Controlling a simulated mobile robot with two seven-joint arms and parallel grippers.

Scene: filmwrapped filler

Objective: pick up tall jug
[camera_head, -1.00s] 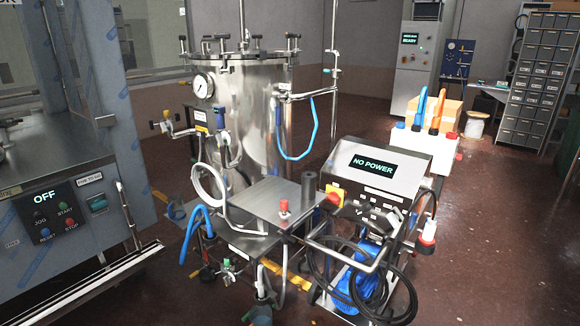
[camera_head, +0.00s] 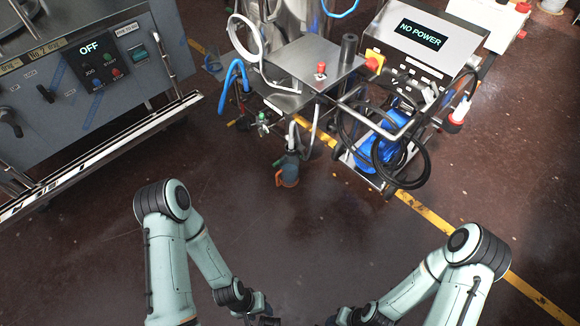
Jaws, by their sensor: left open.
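A dark grey-blue jug-like vessel (camera_head: 291,160) with a brownish-orange part at its lower left stands low by the floor, below the steel cart shelf. It looks like the tall jug, but it is small and its details are unclear. My left gripper (camera_head: 266,320) is at the bottom edge, mostly cut off, open and well short of the vessel. My right arm's wrist (camera_head: 348,316) also reaches the bottom edge, and its fingers cannot be made out. Neither gripper touches the vessel.
A steel cart (camera_head: 310,62) with hoses stands behind the vessel. A machine with a "NO POWER" display (camera_head: 420,33) and black cables is to its right. A grey cabinet (camera_head: 60,115) with an "OFF" panel is at left. The floor in front is clear.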

